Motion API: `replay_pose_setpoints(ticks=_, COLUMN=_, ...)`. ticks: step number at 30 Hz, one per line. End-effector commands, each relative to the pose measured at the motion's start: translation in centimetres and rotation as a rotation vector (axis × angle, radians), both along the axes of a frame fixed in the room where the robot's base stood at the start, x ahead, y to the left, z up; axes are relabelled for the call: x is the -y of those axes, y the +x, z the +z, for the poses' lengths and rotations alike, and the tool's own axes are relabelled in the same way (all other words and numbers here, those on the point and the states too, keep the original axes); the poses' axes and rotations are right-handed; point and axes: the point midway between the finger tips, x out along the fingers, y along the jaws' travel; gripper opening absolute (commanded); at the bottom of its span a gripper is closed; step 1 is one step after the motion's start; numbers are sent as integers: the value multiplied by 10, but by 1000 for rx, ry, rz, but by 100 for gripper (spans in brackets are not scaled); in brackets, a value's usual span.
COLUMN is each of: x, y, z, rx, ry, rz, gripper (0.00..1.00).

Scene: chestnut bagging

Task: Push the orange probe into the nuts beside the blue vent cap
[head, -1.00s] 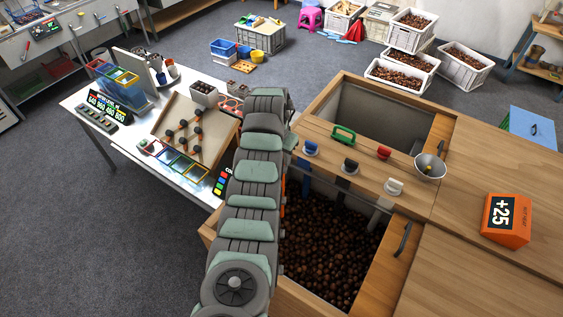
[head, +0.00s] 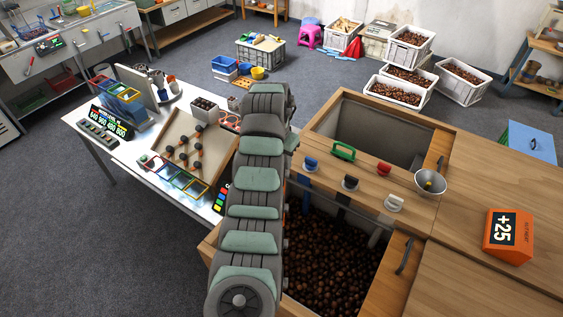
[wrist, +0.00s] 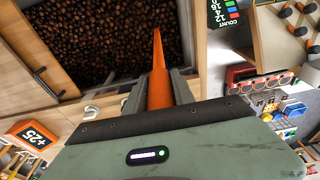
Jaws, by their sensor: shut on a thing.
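The orange probe (wrist: 159,65) is clasped between the fingers of my gripper (wrist: 160,84) and points out over the nuts (wrist: 95,38) in the wrist view. Its tip narrows and appears clear of the nuts, though the gap is hard to judge. In the head view, my arm hides the gripper and nearly all of the probe. The blue vent cap (head: 311,164) stands on the wooden strip behind the open nut bin (head: 330,265), just right of my arm.
An orange +25 box (head: 508,236) sits at right. A white table (head: 90,110) stands left.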

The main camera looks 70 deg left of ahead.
Motion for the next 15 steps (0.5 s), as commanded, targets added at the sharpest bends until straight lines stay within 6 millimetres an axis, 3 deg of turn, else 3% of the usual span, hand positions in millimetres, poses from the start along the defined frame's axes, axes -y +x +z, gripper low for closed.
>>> replay_pose_setpoints(ticks=8, x=0, y=0, z=2, rx=1, ry=1, rz=0, gripper=0)
replay_pose_setpoints(ticks=15, x=-1, y=1, z=18, rx=2, ry=3, rz=-1, gripper=0)
